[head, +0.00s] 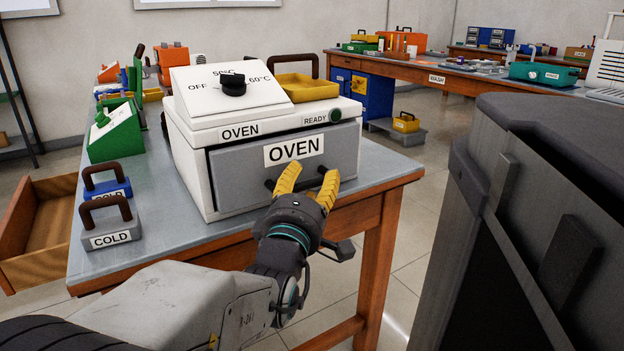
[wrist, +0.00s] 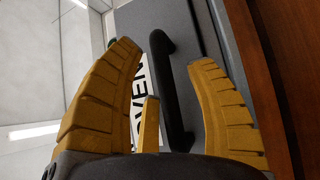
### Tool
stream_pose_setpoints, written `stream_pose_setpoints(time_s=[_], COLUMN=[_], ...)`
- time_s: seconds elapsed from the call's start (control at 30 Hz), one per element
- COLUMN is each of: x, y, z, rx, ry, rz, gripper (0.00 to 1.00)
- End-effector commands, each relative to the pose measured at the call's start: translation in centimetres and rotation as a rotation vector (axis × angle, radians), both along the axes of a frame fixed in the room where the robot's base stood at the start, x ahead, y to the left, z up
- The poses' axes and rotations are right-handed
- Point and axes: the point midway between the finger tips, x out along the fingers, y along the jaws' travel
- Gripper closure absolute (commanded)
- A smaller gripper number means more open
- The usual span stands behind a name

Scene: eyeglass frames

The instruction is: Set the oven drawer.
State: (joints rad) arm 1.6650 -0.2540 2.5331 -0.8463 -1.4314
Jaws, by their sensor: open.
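The white oven (head: 190,170) stands on the workbench, with a grey drawer (head: 235,178) labelled OVEN in its front. The drawer looks closed. Its dark bar handle (head: 268,184) is partly hidden by my gripper in the head view. My gripper (head: 308,178), with yellow fingers, is open right in front of the drawer. In the wrist view the handle (wrist: 172,90) lies between the open fingers (wrist: 165,75); I cannot tell whether they touch it. The dark dial (head: 232,85) on the sloped top has marks OFF, 50°C and 60°C.
A yellow tray (head: 305,88) with a brown handle rests on the oven top. Two COLD blocks, one blue (head: 108,188) and one grey (head: 110,228), sit left of the oven. A green box (head: 115,132) is behind them. The bench's front edge (head: 375,187) is close below my gripper.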

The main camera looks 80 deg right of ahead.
Motion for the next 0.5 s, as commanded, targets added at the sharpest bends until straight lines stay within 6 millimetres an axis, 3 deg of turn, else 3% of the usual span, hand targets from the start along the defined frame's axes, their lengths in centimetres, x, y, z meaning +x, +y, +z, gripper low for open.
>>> stream_pose_setpoints(time_s=[0.13,0.5], x=[0.00,0.02], y=[0.00,-0.01], z=[0.00,0.01], rx=[0.000,0.000], ry=[0.000,0.000], rz=[0.000,0.000], gripper=[0.48,0.81])
